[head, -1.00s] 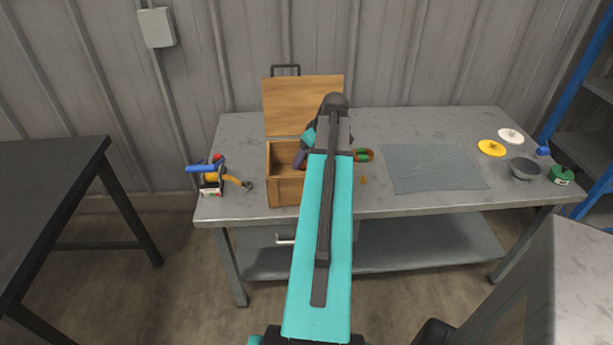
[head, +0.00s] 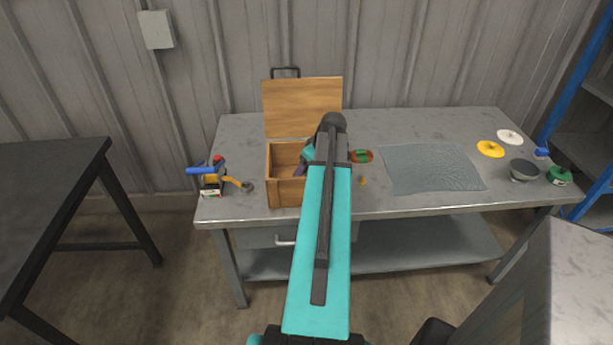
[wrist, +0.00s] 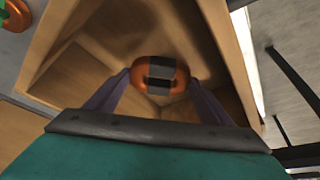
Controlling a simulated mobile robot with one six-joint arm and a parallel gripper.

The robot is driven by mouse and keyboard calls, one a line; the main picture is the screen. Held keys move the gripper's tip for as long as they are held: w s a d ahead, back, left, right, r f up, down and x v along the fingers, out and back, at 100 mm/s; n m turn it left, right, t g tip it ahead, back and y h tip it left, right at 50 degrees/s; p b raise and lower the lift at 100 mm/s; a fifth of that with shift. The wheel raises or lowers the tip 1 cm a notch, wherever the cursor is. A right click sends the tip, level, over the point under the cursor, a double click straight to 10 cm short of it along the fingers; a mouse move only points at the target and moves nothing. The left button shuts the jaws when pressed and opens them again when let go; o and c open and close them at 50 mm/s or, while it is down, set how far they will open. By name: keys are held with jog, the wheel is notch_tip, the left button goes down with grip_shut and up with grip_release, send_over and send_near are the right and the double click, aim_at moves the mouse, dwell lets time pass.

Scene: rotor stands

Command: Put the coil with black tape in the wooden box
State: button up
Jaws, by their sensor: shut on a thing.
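The coil with black tape (wrist: 160,66) is an orange-copper ring with dark bands. My gripper (wrist: 159,79) is shut on it, one purple finger at each side. In the wrist view the coil shows against the inside of the wooden box (wrist: 238,62), with box walls around it; its height above the floor is hard to tell. In the head view the box (head: 288,193) stands open on the bench with its lid (head: 302,105) raised at the back. My arm hides the coil there and covers the box's right side.
Another coil, with green tape (head: 362,156), lies on the bench just right of the box; it also shows in the wrist view (wrist: 17,14). A grey mat (head: 432,168) lies farther right. A blue-and-yellow tool group (head: 212,178) stands left of the box.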

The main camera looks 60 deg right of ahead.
jog(key=shift+f, duration=1.4)
jog(key=shift+f, duration=0.1)
jog(key=o, duration=1.2)
jog(key=shift+r, duration=0.2)
jog(key=b+v, duration=0.1)
jog(key=v, duration=1)
jog(key=shift+s+r, duration=0.2)
jog(key=shift+r, duration=0.15)
jog(key=shift+r, duration=0.15)
